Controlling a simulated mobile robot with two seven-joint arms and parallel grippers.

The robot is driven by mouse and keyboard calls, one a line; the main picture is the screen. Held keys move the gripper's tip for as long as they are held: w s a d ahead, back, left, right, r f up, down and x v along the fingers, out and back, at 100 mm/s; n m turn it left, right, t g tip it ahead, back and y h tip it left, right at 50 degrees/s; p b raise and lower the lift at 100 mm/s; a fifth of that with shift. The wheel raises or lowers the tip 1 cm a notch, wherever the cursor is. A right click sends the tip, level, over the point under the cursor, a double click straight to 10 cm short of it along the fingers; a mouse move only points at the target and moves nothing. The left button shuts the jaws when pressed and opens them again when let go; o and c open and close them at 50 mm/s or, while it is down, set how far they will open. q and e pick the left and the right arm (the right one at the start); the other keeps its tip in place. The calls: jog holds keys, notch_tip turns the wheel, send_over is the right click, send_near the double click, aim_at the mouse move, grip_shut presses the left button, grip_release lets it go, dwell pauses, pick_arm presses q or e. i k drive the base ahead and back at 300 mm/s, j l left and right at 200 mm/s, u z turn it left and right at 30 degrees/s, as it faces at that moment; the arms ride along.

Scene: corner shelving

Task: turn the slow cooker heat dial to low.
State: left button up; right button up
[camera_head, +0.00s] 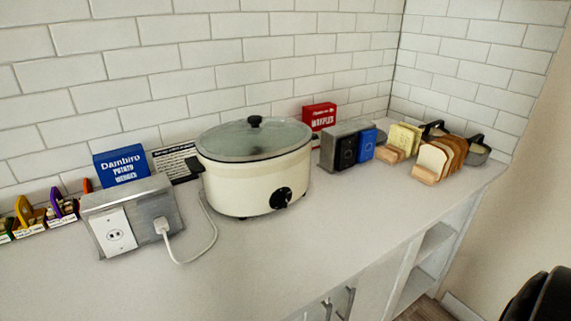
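The slow cooker (250,178) is a cream oval pot with a glass lid (255,138) and a black lid knob. It stands on the counter near the middle of the head view. Its black heat dial (282,198) is on the lower front, facing forward and right. A light mark shows on the dial, but it is too small to read the setting. A white cord (208,228) runs from the cooker to a plug in the outlet box (131,222) at left. Neither gripper is in view.
The white counter (250,268) is clear in front of the cooker. A blue box (121,167) stands behind the outlet box. Right of the cooker are a red waffle box (320,116), a metal holder, and bread slices (432,160) in a rack. Cabinets are below.

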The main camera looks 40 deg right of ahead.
aim_at(282, 199)
jog(key=z, duration=1)
